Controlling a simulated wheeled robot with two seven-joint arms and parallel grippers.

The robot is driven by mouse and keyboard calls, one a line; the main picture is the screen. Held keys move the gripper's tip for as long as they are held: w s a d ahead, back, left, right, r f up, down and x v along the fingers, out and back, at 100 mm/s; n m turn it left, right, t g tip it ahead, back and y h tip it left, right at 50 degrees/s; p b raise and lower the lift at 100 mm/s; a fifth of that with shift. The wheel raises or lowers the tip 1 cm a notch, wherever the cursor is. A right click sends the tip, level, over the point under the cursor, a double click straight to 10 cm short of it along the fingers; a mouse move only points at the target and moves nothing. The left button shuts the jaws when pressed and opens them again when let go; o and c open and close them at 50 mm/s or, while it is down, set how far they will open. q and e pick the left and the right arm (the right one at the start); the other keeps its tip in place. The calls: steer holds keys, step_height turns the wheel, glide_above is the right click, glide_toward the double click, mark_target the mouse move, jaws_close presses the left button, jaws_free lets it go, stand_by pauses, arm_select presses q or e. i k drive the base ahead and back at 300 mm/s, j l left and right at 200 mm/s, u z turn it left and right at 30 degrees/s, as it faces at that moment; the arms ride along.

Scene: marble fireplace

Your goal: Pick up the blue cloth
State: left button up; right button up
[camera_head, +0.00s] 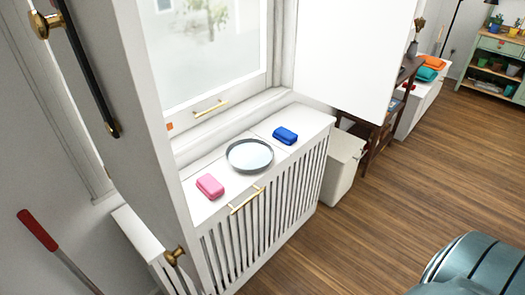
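The blue cloth (285,135) looks like a small, thick folded bundle. It lies on the right part of the white slatted cabinet's top (308,119), below the window. A round grey-rimmed tray or plate (232,166) lies to its left, apart from it. A pink folded piece (210,186) lies farther left on the same top. Neither of my grippers shows in the head view.
A tall white panel with a black bar handle (88,68) stands at the left. A white bin (341,168) is right of the cabinet. A rounded teal object (478,265) fills the lower right corner. Wooden floor (390,205) is clear between them.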

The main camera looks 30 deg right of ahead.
mark_target(287, 137)
steer(key=i+l+u, duration=0.2)
steer(key=l, duration=1.3)
steer(key=l+u, duration=0.25)
steer(key=l, duration=1.25)
